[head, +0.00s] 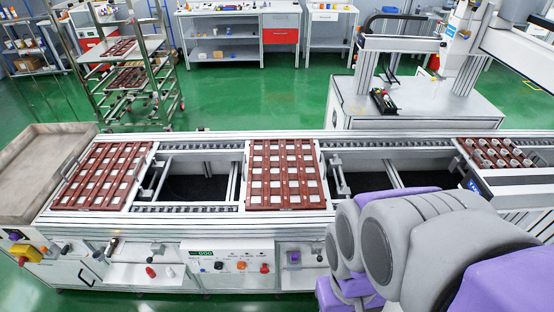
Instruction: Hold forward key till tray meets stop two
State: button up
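A brown slotted tray (287,175) sits across the conveyor (190,146) near its middle. A second such tray (104,176) sits at the conveyor's left end. A third, darker tray (494,152) with round items in it sits at the right end. A control panel (229,259) with a small green display and several knobs and buttons is on the front face. The key labels are too small to read, so I cannot tell which is forward. Stop two cannot be made out. My grey and purple arm fills the lower right; its gripper fingers do not show.
A beige bin (38,170) stands at the far left. A wheeled rack (125,62) with trays stands behind the conveyor. A machine on a white bench (415,108) is behind at right. A yellow and red switch box (24,252) is at lower left.

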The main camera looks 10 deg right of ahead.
grip_shut()
dwell(1.5)
